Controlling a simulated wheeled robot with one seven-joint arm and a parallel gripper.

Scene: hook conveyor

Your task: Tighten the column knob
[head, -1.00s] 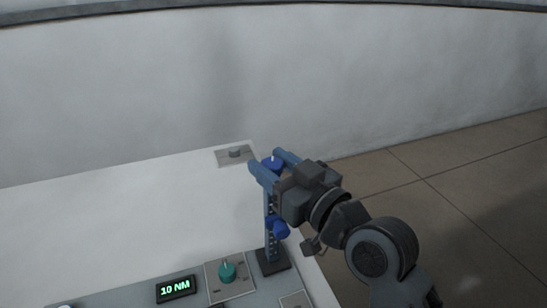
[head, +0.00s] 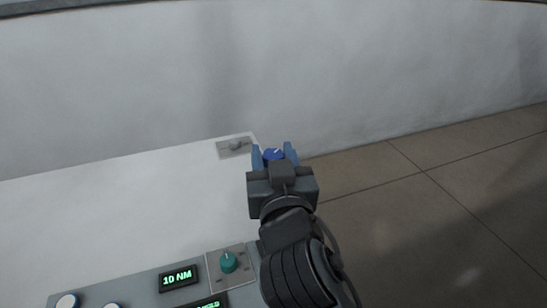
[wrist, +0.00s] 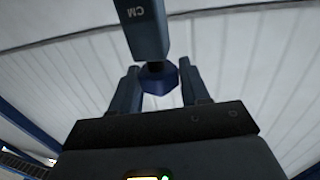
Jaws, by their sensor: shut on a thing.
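A small blue knob (head: 273,154) with a white mark sits between the two blue fingers of my gripper (head: 274,156) in the head view. The fingers are closed onto its sides. My gripper and arm hide most of the column below it, and a lower side knob seen earlier is hidden. In the wrist view the blue column (wrist: 147,30), lettered CM, comes in from the top edge. The knob (wrist: 160,80) is at its end, between the fingers of my gripper (wrist: 160,88).
A grey panel holds a green dial (head: 228,262), a display (head: 178,278) reading 10 NM and white buttons (head: 68,301). A small grey plate (head: 234,147) lies at the back of the white table (head: 120,200). Tiled floor is open at right.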

